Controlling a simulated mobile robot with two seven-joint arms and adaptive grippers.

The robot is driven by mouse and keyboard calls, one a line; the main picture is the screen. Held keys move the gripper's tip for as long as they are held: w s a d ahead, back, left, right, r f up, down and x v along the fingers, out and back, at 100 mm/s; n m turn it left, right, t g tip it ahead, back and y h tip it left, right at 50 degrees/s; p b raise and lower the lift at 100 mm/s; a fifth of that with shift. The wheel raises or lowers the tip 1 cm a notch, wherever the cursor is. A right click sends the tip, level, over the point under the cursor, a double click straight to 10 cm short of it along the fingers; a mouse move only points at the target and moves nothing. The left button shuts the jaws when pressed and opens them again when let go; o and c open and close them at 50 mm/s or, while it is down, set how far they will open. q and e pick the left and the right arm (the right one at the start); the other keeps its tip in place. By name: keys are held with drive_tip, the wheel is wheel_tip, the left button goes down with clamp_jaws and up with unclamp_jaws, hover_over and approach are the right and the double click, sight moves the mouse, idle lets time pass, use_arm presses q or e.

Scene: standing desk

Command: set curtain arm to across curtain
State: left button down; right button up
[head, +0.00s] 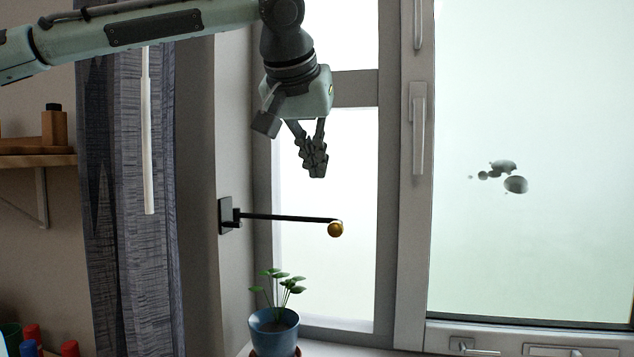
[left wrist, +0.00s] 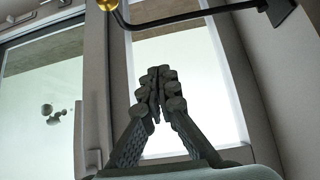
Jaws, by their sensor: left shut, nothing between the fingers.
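The curtain arm (head: 285,218) is a thin black rod with a gold ball (head: 336,229) at its free end. It is fixed to a dark wall plate (head: 229,215) and sticks out to the right in front of the window, away from the curtain. The blue-grey curtain (head: 135,270) hangs at the left. My left gripper (head: 316,172) is shut and empty, above the rod near its ball end and apart from it in the picture. In the left wrist view the closed fingers (left wrist: 158,75) show below the rod (left wrist: 190,18) and ball (left wrist: 107,4). My right gripper is out of view.
A potted plant (head: 274,325) stands on the sill below the rod. A white wand (head: 148,150) hangs before the curtain. The window handle (head: 418,130) is to the right. A wooden shelf (head: 40,160) is at far left.

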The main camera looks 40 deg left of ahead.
use_arm(q)
drive_tip(key=shift+w+a+f, duration=0.2)
drive_tip(key=shift+w+f, duration=0.15)
drive_tip(key=shift+f, duration=0.85)
drive_tip(key=shift+w+a+f, duration=0.15)
drive_tip(key=shift+w+f, duration=0.15)
drive_tip(key=shift+f, duration=0.95)
drive_tip(key=shift+w+a+f, duration=0.2)
drive_tip(key=shift+w+f, duration=0.15)
drive_tip(key=shift+f, duration=0.85)
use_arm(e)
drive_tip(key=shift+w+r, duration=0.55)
use_arm(q)
drive_tip(key=shift+s, duration=0.1)
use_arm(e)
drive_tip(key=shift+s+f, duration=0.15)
